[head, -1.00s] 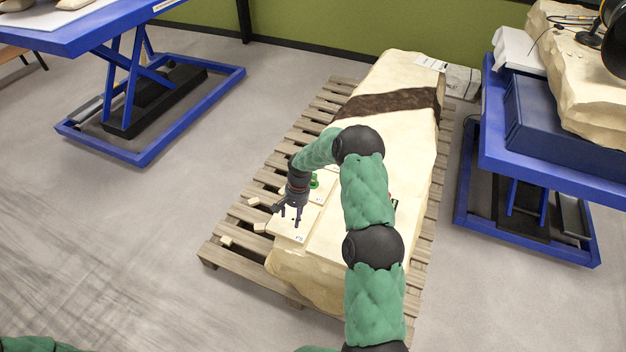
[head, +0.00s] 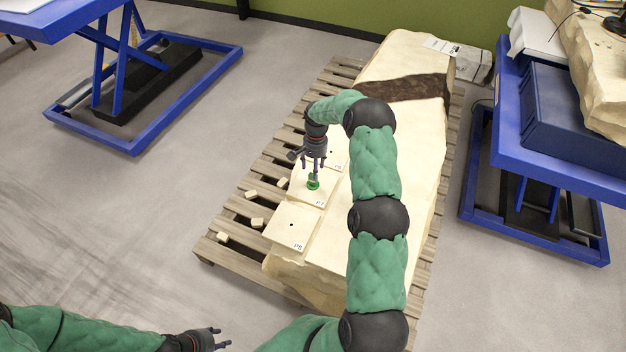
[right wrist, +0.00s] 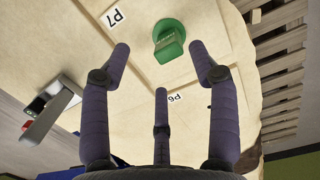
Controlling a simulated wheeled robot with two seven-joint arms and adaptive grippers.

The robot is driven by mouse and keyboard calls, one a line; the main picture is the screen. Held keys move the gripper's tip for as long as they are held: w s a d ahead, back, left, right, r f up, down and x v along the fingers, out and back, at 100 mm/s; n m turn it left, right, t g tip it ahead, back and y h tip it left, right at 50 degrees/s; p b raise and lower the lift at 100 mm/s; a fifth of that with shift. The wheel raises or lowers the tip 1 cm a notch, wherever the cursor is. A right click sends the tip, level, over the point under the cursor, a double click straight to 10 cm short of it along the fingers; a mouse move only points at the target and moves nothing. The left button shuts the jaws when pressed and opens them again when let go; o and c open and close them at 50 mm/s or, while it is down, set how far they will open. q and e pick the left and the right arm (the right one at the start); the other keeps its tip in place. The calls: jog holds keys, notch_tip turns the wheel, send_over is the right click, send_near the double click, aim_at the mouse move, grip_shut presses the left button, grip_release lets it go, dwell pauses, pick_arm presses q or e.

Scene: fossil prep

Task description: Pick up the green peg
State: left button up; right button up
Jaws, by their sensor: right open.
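The green peg (head: 313,185) stands on the pale tile marked P7 (head: 301,193) on the fossil block. In the right wrist view the peg (right wrist: 168,42) shows its round base and raised grip, ahead of my fingertips. My right gripper (head: 315,168) is open and points down just above and behind the peg. In the right wrist view its fingers (right wrist: 160,50) are spread with nothing between them; I cannot tell whether any finger touches the peg. My left gripper (head: 224,338) is open and empty, low over the floor at the bottom of the head view.
The large pale block (head: 400,150) lies on a wooden pallet (head: 238,252). Tile P8 (head: 290,226) has an empty hole. Small pale chunks (head: 250,194) lie on the slats. A grey metal object (right wrist: 50,110) lies on the block. Blue lift tables (head: 545,165) stand either side.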

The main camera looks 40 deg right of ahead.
aim_at(313, 185)
notch_tip(313, 185, down, 4)
jog(key=shift+r+b, duration=0.25)
jog(key=shift+b, duration=0.05)
jog(key=f, duration=0.1)
jog(key=f+b, duration=0.1)
jog(key=f, duration=0.2)
jog(key=shift+w+f, duration=0.1)
jog(key=shift+w, duration=0.2)
jog(key=shift+f+b, duration=0.3)
jog(key=shift+s, duration=0.1)
grip_shut()
